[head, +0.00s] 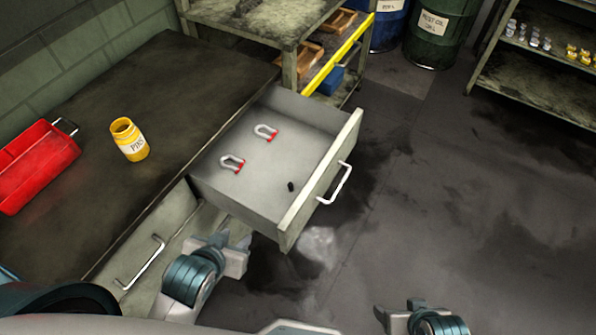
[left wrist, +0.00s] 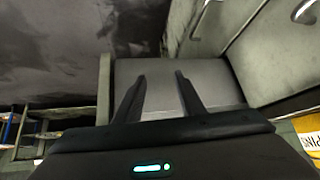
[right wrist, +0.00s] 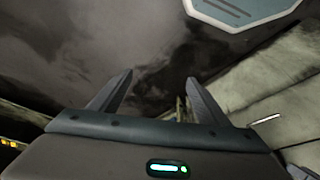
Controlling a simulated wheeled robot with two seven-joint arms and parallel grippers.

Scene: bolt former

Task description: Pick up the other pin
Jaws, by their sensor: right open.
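A small black piece (head: 291,186), probably the pin, lies alone on the floor of the open drawer (head: 215,190), near its front panel. Two grey U-shaped shackles with red ends lie further back in the drawer, one at the rear (head: 265,131) and one nearer (head: 232,163). A yellow jar (head: 128,140) labelled PINS stands on the bench; its contents are hidden. My left gripper (head: 236,244) is open and empty, just outside the drawer's near side, apart from the black piece. My right gripper (head: 400,308) is open and empty over the floor at the lower right.
A red bin (head: 35,168) sits on the dark workbench (head: 150,85) at left. The drawer's raised front panel (head: 322,180) has a metal handle (head: 336,184). A shelf unit (head: 262,18) stands behind the drawer. The floor at right is clear.

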